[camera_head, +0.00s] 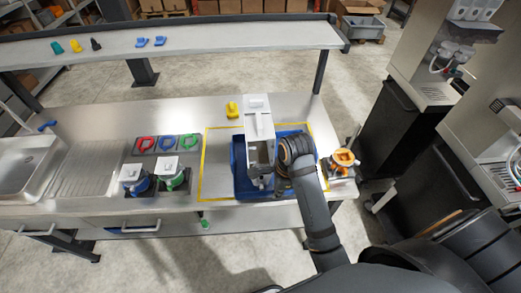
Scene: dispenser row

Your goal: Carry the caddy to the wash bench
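A white box-like thing with a grey open inside, likely the caddy (258,104), is over the blue tray (239,182) on the steel bench. I cannot tell whether it rests in the tray or is held above it. The wash bench (110,115) has a sink (22,165) at its left end and a yellow outline around the tray. My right gripper (262,178) is at the near end of the white box, with my dark wrist across the tray's right part. Its fingers are small and partly hidden, so its opening and grip are unclear. My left gripper is out of view.
Blue-based (136,180) and green-based (172,178) white-topped containers stand left of the outline, below red, blue and green rings. A yellow item (232,109) lies behind the tray. An orange-topped device (344,158) stands right. A raised shelf (200,42) runs behind.

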